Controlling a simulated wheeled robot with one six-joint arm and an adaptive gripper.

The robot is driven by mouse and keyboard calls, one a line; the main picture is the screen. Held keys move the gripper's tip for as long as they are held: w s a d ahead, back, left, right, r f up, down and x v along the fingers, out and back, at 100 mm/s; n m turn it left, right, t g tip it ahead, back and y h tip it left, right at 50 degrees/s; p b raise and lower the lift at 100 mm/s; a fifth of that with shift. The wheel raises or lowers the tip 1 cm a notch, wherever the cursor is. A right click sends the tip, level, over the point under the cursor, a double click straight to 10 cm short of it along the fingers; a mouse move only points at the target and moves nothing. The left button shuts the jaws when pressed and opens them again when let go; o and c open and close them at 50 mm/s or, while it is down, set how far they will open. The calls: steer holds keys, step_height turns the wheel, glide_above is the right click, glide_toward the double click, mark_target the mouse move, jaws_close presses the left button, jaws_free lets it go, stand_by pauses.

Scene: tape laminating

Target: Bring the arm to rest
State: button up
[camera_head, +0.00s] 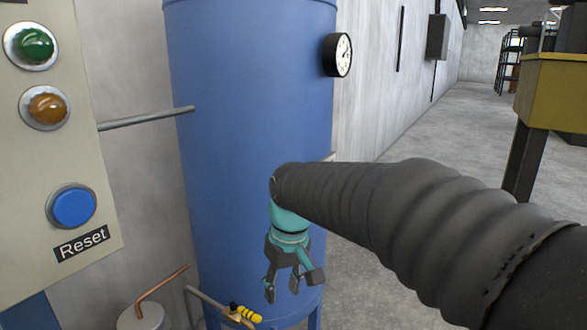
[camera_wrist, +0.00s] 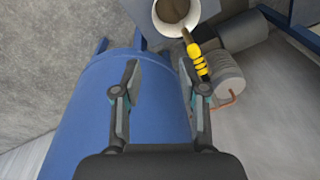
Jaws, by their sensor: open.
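My gripper (camera_head: 295,283) hangs below the end of my black-sleeved arm in the head view, in front of a blue tank (camera_head: 250,90). Its fingers are apart with nothing between them. In the wrist view my gripper (camera_wrist: 160,75) also shows open, with the blue tank (camera_wrist: 90,115) behind the fingers. A yellow-handled valve (camera_head: 243,314) is just left of and below the gripper in the head view. In the wrist view the yellow handle (camera_wrist: 197,62) lies near the right finger; I cannot tell the exact gap.
A panel at left carries a green light (camera_head: 31,45), an orange light (camera_head: 46,107) and a blue Reset button (camera_head: 72,206). A gauge (camera_head: 338,54) sits on the tank. A round white container (camera_wrist: 176,15) is below the valve. Open floor (camera_head: 425,135) lies at right, beside a yellow-topped machine (camera_head: 560,92).

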steer(key=s+d+m+t+h, duration=0.1)
steer(key=s+d+m+t, duration=0.4)
steer(key=s+d, duration=1.2)
steer(key=shift+s+d+f+m, duration=0.2)
steer(key=shift+d+f+m, duration=0.25)
steer(key=shift+m, duration=0.15)
